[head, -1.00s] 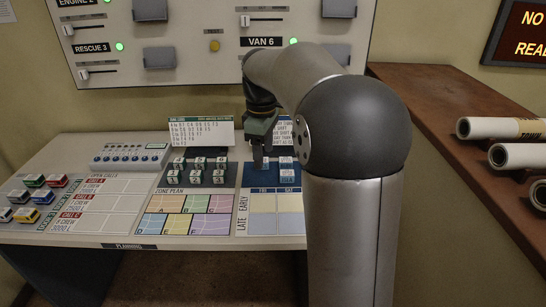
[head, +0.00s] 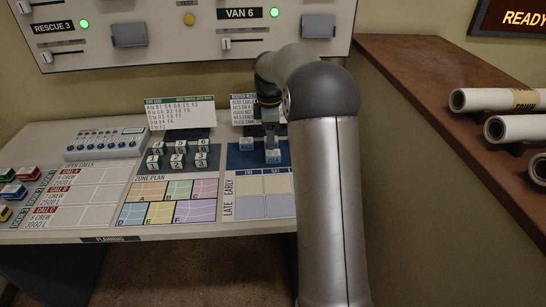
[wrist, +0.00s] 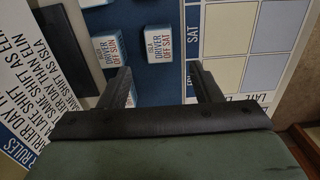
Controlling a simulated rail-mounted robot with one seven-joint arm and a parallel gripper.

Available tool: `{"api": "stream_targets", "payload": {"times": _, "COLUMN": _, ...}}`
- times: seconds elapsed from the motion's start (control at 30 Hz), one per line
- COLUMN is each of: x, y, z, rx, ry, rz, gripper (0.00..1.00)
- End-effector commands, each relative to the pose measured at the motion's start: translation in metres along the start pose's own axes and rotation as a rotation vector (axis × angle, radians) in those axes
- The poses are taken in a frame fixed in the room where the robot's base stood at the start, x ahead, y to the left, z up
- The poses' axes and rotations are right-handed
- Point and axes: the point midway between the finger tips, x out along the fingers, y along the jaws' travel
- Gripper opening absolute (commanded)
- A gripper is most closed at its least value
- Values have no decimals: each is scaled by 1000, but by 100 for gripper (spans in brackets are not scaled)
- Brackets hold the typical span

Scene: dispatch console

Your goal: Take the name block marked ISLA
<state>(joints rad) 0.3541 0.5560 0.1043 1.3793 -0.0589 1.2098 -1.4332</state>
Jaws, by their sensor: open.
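The name block marked ISLA (wrist: 160,48) is a small white-and-blue block reading "DRIVER OFF SAT". It sits on a dark blue strip in the wrist view. My gripper (wrist: 161,84) is open and empty, with one finger on each side of the view. The ISLA block shows ahead of the gap between the fingertips and apart from both. In the head view my gripper (head: 271,142) points down over the blue strip, with a pale blue block (head: 273,157) just under it. Its name is too small to read there.
A similar block (wrist: 110,50) marked "DRIVER OFF SUN" stands left of the ISLA block, near the left finger. A FRI/SAT grid (head: 260,194) lies in front of the strip. Numbered blocks (head: 178,154) stand to the left. Paper rolls (head: 490,99) lie on the right shelf.

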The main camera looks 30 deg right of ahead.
Motion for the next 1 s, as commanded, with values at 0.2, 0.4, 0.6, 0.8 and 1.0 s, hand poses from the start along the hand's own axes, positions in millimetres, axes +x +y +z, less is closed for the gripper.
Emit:
{"api": "stream_targets", "payload": {"times": 0.2, "x": 15, "y": 0, "z": 0, "rx": 0, "ry": 0, "rz": -2, "gripper": 58}}
{"api": "stream_targets", "payload": {"times": 0.4, "x": 45, "y": 0, "z": 1, "rx": 0, "ry": 0, "rz": -3, "gripper": 58}}
{"api": "stream_targets", "payload": {"times": 0.6, "x": 60, "y": 0, "z": 1, "rx": 0, "ry": 1, "rz": 1, "gripper": 58}}
{"api": "stream_targets", "payload": {"times": 0.8, "x": 60, "y": 0, "z": 1, "rx": 0, "ry": 1, "rz": 1, "gripper": 55}}
{"api": "stream_targets", "payload": {"times": 1.0, "x": 60, "y": 0, "z": 1, "rx": 0, "ry": 1, "rz": 1, "gripper": 10}}
